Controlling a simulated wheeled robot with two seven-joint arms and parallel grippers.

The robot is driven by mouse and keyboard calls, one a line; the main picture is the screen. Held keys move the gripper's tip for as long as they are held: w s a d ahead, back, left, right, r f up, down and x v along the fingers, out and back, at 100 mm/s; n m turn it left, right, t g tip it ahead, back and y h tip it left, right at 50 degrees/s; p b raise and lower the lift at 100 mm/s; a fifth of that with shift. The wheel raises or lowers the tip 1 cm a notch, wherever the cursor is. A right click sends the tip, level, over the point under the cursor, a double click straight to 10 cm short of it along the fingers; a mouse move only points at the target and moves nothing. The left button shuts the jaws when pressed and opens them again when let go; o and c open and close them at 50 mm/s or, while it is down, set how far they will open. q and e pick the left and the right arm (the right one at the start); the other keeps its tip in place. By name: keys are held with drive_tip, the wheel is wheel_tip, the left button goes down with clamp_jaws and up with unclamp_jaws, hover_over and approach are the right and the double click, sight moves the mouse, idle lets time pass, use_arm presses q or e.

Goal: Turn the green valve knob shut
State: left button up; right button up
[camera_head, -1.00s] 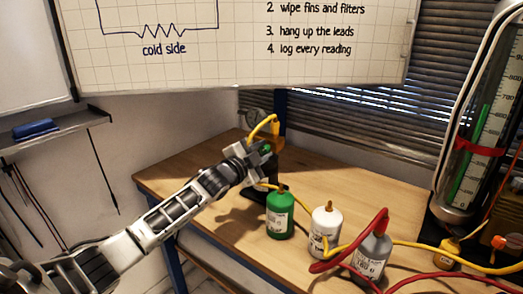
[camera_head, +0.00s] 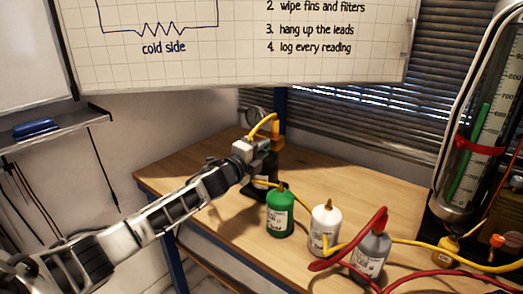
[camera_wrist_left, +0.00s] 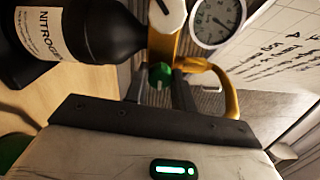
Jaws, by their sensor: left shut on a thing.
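The green valve knob (camera_wrist_left: 160,75) shows in the left wrist view, on a brass-yellow valve body (camera_wrist_left: 164,48). My left gripper (camera_wrist_left: 162,92) is shut on the knob, with one finger on each side of it. In the head view my left gripper (camera_head: 262,146) is at the valve at the back of the bench, and it hides the knob there. A white knob with a dark line (camera_wrist_left: 167,14) and a round dial gauge (camera_wrist_left: 218,20) are close to the green knob. My right gripper is not in view.
A black nitrogen bottle (camera_wrist_left: 75,38) stands close by the valve. Green (camera_head: 280,215), white (camera_head: 324,232) and grey (camera_head: 371,252) bottles stand along the wooden bench (camera_head: 335,185). Yellow and red hoses (camera_head: 440,277) run across it. A tall glass column (camera_head: 478,150) is at the right.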

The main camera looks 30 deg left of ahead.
use_arm(q)
drive_tip(key=shift+f+m, duration=0.1)
drive_tip(key=shift+m, duration=0.2)
drive_tip(key=o, duration=1)
drive_tip(key=s+b, duration=0.1)
drive_tip(key=s, duration=1.5)
drive_tip(key=shift+a+b, duration=0.2)
drive_tip(key=shift+b, duration=0.2)
